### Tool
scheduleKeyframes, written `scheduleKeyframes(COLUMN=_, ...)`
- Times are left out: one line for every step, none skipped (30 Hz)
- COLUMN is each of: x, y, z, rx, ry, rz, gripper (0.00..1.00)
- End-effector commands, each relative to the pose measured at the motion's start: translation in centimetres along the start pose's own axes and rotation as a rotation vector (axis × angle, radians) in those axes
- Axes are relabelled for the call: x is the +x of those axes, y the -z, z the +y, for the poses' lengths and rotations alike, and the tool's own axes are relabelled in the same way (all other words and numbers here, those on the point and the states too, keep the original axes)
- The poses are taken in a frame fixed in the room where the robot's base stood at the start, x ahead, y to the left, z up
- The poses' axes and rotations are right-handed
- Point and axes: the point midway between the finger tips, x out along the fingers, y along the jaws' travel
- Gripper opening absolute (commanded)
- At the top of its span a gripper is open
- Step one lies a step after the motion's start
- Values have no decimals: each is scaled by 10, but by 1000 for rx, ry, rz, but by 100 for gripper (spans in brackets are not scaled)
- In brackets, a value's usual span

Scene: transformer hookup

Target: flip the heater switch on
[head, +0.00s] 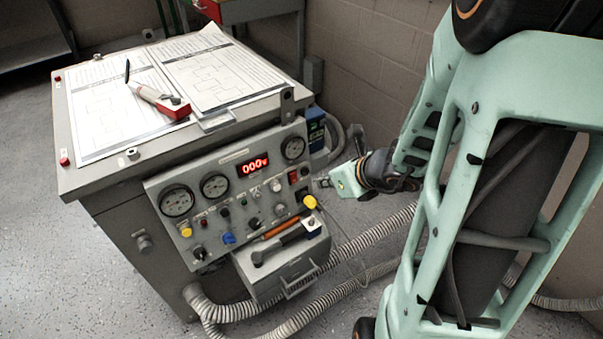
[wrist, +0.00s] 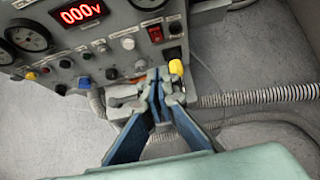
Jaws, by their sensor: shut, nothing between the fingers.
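The grey control panel (head: 219,190) slopes on the front of a cabinet. A red rocker switch (head: 293,177) sits at its right side, below the rightmost gauge; it also shows in the wrist view (wrist: 155,34). A dark switch (wrist: 175,28) is just right of it. The labels are too small to read, so I cannot tell which switch is the heater's. My gripper (head: 324,182) is right of the panel, apart from it in the head view. In the wrist view its blue-grey fingers (wrist: 158,78) are closed and empty, below the switches and left of a yellow knob (wrist: 176,67).
The red display (head: 253,166) reads 000v. Gauges and several knobs cover the panel. A grey tray (head: 272,276) holding tools juts out below. Ribbed hoses (head: 345,252) run along the right. Papers (head: 215,65) and a red-and-white tool (head: 160,102) lie on the cabinet top.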

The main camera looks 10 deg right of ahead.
Motion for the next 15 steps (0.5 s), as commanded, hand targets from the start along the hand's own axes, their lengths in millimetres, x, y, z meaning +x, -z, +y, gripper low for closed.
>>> scheduleKeyframes(x=0, y=0, z=0, rx=-1, ry=0, rz=0, gripper=0)
scheduleKeyframes(x=0, y=0, z=0, rx=-1, ry=0, rz=0, gripper=0)
scheduleKeyframes(x=0, y=0, z=0, rx=-1, ry=0, rz=0, gripper=0)
scheduleKeyframes(x=0, y=0, z=0, rx=-2, ry=0, rz=0, gripper=0)
scheduleKeyframes(x=0, y=0, z=0, rx=-2, ry=0, rz=0, gripper=0)
scheduleKeyframes(x=1, y=0, z=0, rx=-2, ry=0, rz=0, gripper=0)
scheduleKeyframes(x=2, y=0, z=0, rx=-2, ry=-1, rz=0, gripper=0)
scheduleKeyframes(x=4, y=1, z=0, rx=-3, ry=-1, rz=1, gripper=0)
scheduleKeyframes(x=7, y=1, z=0, rx=-3, ry=-1, rz=1, gripper=0)
scheduleKeyframes(x=10, y=1, z=0, rx=-3, ry=-2, rz=1, gripper=0)
scheduleKeyframes(x=14, y=2, z=0, rx=-3, ry=-2, rz=1, gripper=0)
scheduleKeyframes(x=21, y=2, z=0, rx=-3, ry=-3, rz=1, gripper=0)
scheduleKeyframes(x=26, y=3, z=1, rx=-4, ry=-3, rz=1, gripper=0)
scheduleKeyframes(x=32, y=4, z=1, rx=-3, ry=-3, rz=1, gripper=0)
scheduleKeyframes(x=40, y=4, z=1, rx=-3, ry=-3, rz=2, gripper=0)
